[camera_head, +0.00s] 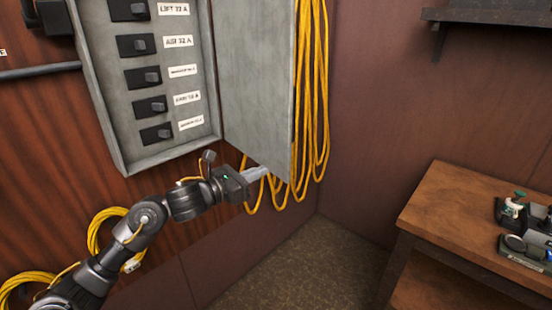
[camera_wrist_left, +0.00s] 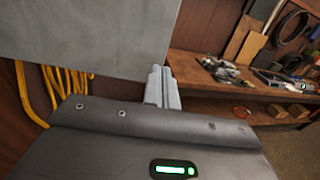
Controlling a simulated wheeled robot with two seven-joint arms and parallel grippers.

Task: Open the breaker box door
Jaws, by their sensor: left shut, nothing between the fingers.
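The grey breaker box (camera_head: 150,160) is on the wood wall, with a column of black switches and white labels showing inside it. Its grey door (camera_head: 258,80) stands swung open to the right. The door's lower part also shows in the left wrist view (camera_wrist_left: 90,40). My left gripper (camera_head: 258,173) is shut and empty, at the door's lower edge. In the left wrist view its fingers (camera_wrist_left: 162,88) are together beside the door's lower right corner; I cannot tell whether they touch it. My right gripper is not in view.
Yellow cable loops (camera_head: 312,100) hang behind the door. A wooden workbench (camera_head: 470,215) with small items stands at the right, and a dark shelf (camera_head: 490,16) is above it. Bare floor (camera_head: 310,265) lies between wall and bench.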

